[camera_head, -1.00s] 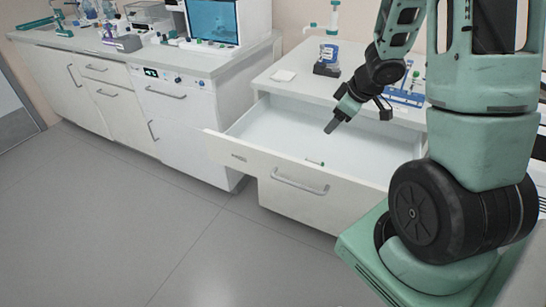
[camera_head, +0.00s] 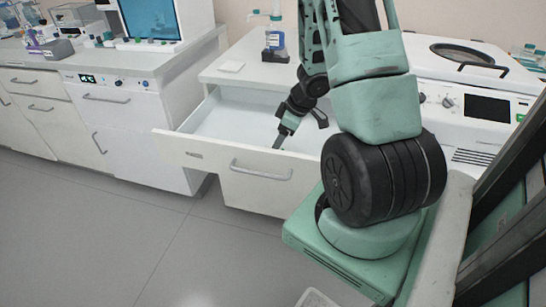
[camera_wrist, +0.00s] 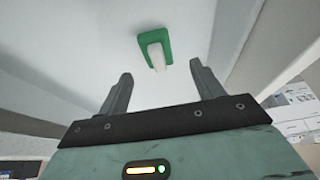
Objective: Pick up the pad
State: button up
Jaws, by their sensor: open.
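A small green piece with a white part (camera_wrist: 155,48) lies on the pale floor of the open drawer (camera_head: 230,118). It may be the pad, but I cannot tell for sure. In the wrist view it is just beyond my gripper (camera_wrist: 160,76), near the middle between the two fingertips and apart from them. My gripper is open and empty. In the head view my gripper (camera_head: 279,141) points down inside the drawer near its front panel, and the green piece is not visible there.
The drawer's front panel (camera_head: 240,165) stands close to my gripper. A machine with a round lid (camera_head: 470,52) is at the right. The grey floor is clear.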

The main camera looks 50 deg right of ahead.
jog(key=b+x, duration=0.2)
jog(key=x, duration=0.4)
jog(key=shift+d, duration=0.2)
jog(key=shift+r, duration=0.1)
jog(key=c, duration=1.1)
